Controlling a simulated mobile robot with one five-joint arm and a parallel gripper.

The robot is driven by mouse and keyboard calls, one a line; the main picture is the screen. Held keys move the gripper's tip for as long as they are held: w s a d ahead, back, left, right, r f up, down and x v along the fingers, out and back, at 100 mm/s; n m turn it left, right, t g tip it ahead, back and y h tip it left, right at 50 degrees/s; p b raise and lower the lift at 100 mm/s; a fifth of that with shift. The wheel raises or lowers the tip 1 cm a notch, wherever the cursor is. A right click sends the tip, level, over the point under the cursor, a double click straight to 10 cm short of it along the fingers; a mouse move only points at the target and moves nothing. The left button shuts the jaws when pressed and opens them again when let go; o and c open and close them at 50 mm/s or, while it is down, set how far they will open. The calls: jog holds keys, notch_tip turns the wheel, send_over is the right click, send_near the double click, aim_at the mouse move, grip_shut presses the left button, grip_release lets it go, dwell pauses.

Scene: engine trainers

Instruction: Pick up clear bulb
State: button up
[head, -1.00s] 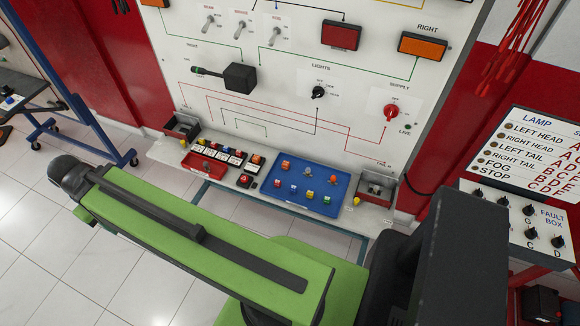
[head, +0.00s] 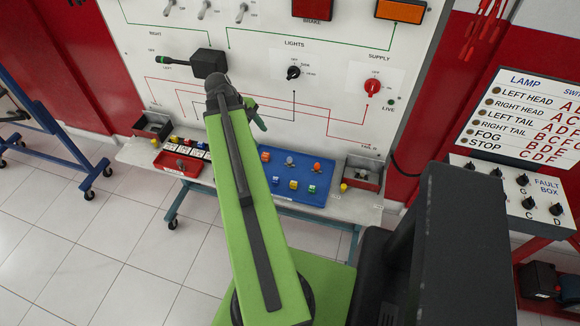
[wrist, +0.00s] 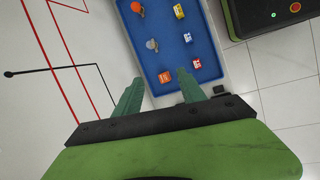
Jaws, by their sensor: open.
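The clear bulb (head: 290,160) stands in the blue tray (head: 302,174) on the bench, between two orange bulbs. In the wrist view the clear bulb (wrist: 152,44) shows pale grey, ahead of my fingers and near the tray's left edge. My gripper (wrist: 158,84) is open and empty, with its two green fingers spread over the near end of the tray (wrist: 170,52). In the head view my gripper (head: 256,113) is partly hidden behind my arm, in front of the upright panel.
An orange bulb (wrist: 137,8) and several small coloured blocks share the tray. A red tray (head: 178,163) and coloured pieces lie to the left, and a red bin (head: 362,173) to the right. The white panel (head: 270,55) rises behind the bench.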

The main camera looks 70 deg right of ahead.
jog(key=s+d, duration=0.2)
jog(key=s, duration=0.1)
jog(key=b, duration=1.1)
send_over(290, 162)
jog(key=w, duration=0.3)
jog(key=f, duration=1.1)
jog(key=shift+a+f, duration=0.25)
jog(key=shift+a, duration=0.15)
jog(key=shift+s+d+f, duration=0.1)
jog(key=shift+s, duration=0.05)
jog(key=b+x, duration=0.5)
jog(key=shift+f, duration=0.1)
jog(key=shift+s, duration=0.1)
jog(key=shift+c, duration=0.5)
grip_shut()
